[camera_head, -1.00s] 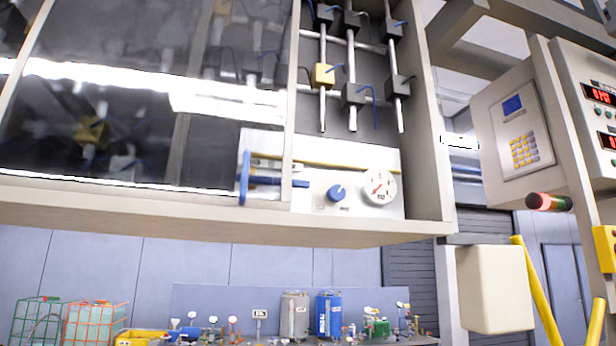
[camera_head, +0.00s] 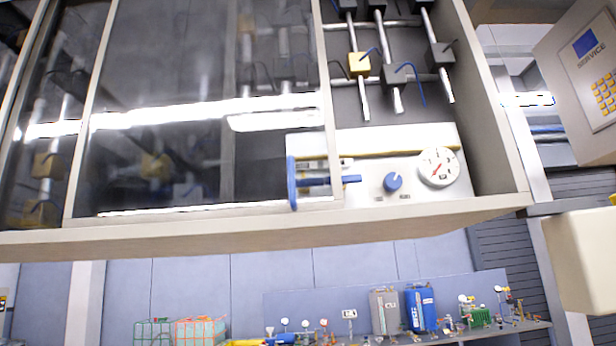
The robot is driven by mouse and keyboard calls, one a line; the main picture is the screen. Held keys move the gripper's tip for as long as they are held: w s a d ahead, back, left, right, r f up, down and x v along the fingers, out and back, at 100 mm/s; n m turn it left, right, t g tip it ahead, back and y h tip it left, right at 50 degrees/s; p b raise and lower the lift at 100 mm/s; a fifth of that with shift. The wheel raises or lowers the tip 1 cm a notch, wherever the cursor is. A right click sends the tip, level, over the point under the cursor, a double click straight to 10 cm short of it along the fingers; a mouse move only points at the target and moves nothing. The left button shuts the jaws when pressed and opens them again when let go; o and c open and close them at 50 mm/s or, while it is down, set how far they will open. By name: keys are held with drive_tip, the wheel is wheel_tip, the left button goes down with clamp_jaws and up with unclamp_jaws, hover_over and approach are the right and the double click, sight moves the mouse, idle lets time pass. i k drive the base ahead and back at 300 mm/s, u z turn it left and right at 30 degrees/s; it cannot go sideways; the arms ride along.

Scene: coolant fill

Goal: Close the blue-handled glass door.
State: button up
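The glass door (camera_head: 200,110) is a dark, reflective pane in a pale frame, on the front of a beige wall cabinet (camera_head: 400,212). Its blue handle (camera_head: 292,184) is an upright bar low on the pane, left of the door's right frame edge. A horizontal blue bar beside it crosses that edge. The door stands open, with an uncovered gap at the cabinet's right. The gap shows valves, pipes, a blue knob (camera_head: 393,182) and a round white gauge (camera_head: 438,167). My gripper is not in view.
A service box with a yellow keypad (camera_head: 602,95) and a cream box (camera_head: 585,255) stand at the right. Below the cabinet, a bench holds a grey canister (camera_head: 384,311), a blue canister (camera_head: 421,309) and wire crates (camera_head: 200,331). Space before the door looks clear.

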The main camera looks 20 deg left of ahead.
sight(338, 203)
drive_tip(key=i, duration=0.9)
drive_tip(key=u, duration=0.05)
